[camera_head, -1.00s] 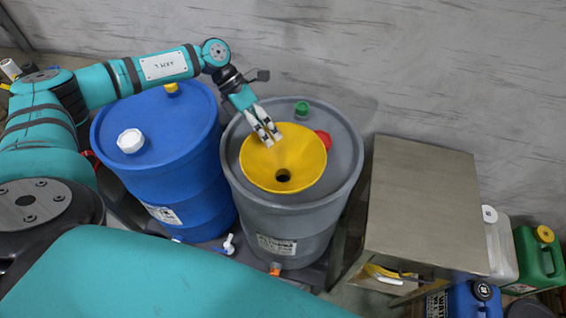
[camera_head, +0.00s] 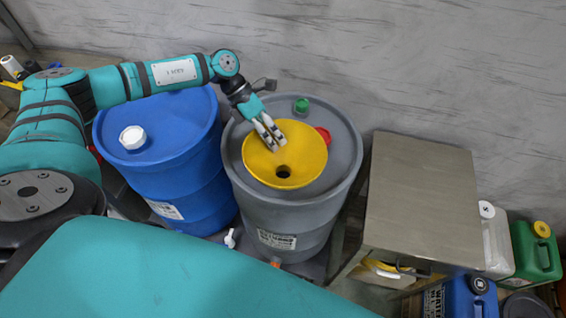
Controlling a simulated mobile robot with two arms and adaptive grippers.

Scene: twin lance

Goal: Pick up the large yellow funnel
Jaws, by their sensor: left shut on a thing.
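The large yellow funnel (camera_head: 305,158) is on top of the grey drum (camera_head: 285,222), its wide mouth facing up and its dark hole near the front. My left gripper (camera_head: 272,141) reaches in from the upper left, over the funnel's back left side. Its fingers are shut on the funnel's rim or wall there. Whether the funnel rests on the drum lid or is slightly above it, I cannot tell. My right gripper is not in view.
A blue drum (camera_head: 178,185) with a white cap (camera_head: 132,137) stands left of the grey drum. A green cap (camera_head: 301,105) and a red cap (camera_head: 323,134) are close behind the funnel. A metal cabinet (camera_head: 422,195) stands right, with canisters beyond it, including a green one (camera_head: 535,252).

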